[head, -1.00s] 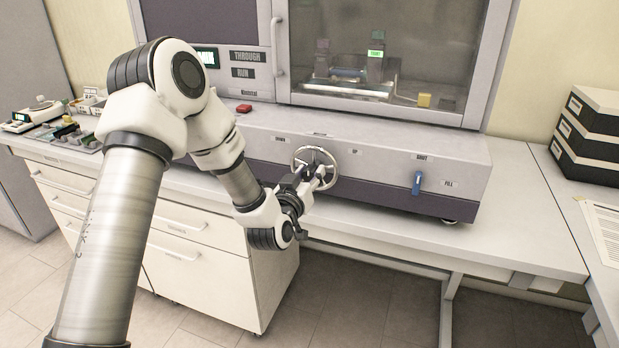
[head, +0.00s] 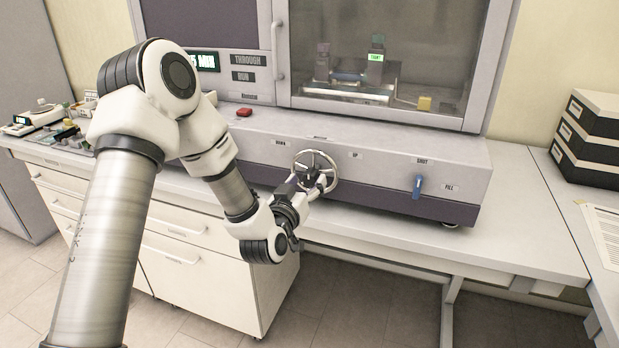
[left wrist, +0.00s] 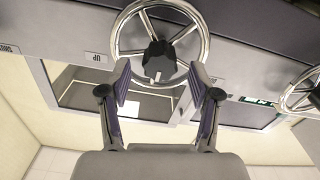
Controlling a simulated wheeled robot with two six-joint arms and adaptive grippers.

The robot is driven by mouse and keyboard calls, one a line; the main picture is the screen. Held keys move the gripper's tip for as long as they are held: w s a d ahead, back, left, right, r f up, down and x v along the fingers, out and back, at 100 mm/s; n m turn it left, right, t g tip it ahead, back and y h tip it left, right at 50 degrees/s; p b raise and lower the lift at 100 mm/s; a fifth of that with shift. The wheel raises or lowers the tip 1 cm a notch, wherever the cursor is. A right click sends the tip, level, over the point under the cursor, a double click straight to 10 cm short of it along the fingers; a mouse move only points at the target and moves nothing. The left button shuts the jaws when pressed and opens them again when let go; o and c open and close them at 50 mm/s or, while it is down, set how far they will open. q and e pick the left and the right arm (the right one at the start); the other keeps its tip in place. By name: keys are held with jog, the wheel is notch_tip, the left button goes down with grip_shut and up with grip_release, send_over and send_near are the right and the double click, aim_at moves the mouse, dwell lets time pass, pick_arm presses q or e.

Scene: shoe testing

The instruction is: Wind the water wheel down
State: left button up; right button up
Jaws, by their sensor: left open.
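The wheel (head: 316,153) is a shiny metal handwheel on the front of the grey machine, between a label on its left and an "UP" label on its right. In the left wrist view its spoked rim and dark hub (left wrist: 160,58) fill the top middle. My left gripper (head: 318,181) is at the wheel's lower part. In the left wrist view the gripper (left wrist: 160,72) is open, its fingers apart on either side of the hub, over the near rim. I cannot tell whether they touch the wheel. My right gripper is not in view.
A blue lever (head: 417,187) sits right of the wheel, under "SHUT". A second wheel (left wrist: 300,92) shows at the right edge of the left wrist view. A red button (head: 244,112) lies on the machine's ledge. Black-and-white boxes (head: 590,130) stand at right.

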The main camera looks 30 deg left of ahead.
pick_arm(q)
jog(key=v, duration=0.4)
jog(key=shift+s, duration=0.4)
jog(key=s+d+f+m+g+h, duration=0.1)
jog(key=s+d+f+m+g, duration=0.2)
jog(key=f, duration=0.6)
jog(key=s+d+f+g+h, duration=0.25)
jog(key=s+f, duration=0.25)
jog(key=f, duration=0.4)
jog(key=s+d+f+m+g+h, duration=0.1)
jog(key=s+d+f+m+g, duration=0.2)
jog(key=f, duration=0.6)
jog(key=s+d+f+g, duration=0.1)
jog(key=s+f+g, duration=0.2)
jog(key=s, duration=0.3)
jog(key=s+d+f+n+g, duration=0.1)
jog(key=s+f+g, duration=0.2)
jog(key=s, duration=0.4)
jog(key=s+d+f+g, duration=0.2)
jog(key=s+f+g, duration=0.1)
jog(key=s, duration=0.3)
jog(key=shift+s+f, duration=0.2)
jog(key=shift+s, duration=0.1)
